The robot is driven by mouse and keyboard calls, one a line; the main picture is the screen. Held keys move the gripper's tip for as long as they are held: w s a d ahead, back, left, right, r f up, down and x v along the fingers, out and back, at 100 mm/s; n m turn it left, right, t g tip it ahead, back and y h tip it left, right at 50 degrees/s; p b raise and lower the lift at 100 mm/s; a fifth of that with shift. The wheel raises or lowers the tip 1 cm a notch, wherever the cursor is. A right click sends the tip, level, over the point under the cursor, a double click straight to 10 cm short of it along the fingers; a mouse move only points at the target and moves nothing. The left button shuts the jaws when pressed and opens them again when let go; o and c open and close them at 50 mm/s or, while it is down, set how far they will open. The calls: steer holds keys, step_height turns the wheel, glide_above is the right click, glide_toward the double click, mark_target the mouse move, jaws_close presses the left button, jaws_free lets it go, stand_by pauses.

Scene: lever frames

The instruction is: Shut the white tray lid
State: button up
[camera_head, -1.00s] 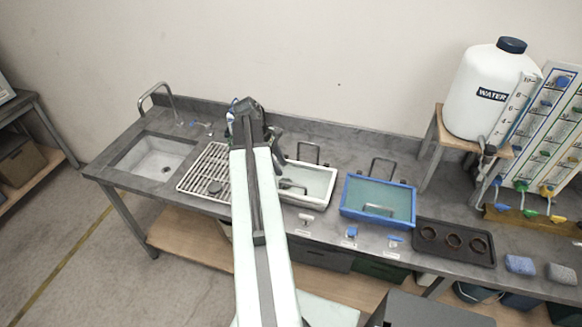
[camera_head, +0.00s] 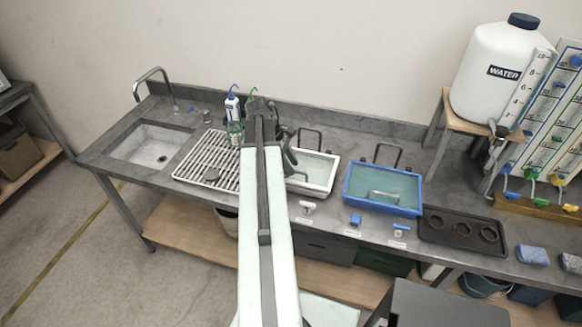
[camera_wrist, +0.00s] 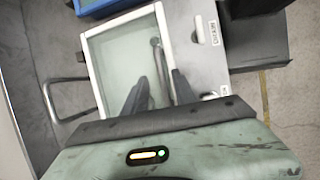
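The white tray (camera_head: 322,190) stands on the grey counter, left of a blue tray. Its white rim frames a pale green surface; I cannot tell whether this is the lid or the tray's inside. The white tray also fills the middle of the wrist view (camera_wrist: 92,62), with a grey bar handle (camera_wrist: 158,55) along its right side. A dark wire loop (camera_head: 309,131) rises at its back edge. My gripper (camera_wrist: 160,82) is over the tray, its two dark fingers apart and the bar showing between them. Contact cannot be told. In the head view my arm hides the tray's left part.
The blue tray (camera_head: 347,190) stands close on the right. A white drain rack (camera_head: 190,170), bottles (camera_head: 232,104) and a sink (camera_head: 150,146) are on the left. A black holder (camera_head: 432,228) and water tank (camera_head: 490,75) are farther right. Small labelled knobs line the counter's front.

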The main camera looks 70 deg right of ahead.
steer(key=shift+r, duration=0.1)
jaws_close()
steer(key=shift+d, duration=0.1)
stand_by(1.0)
jaws_free()
steer(key=p+v, duration=0.7)
steer(key=shift+w+r, duration=0.25)
steer(key=shift+r, duration=0.05)
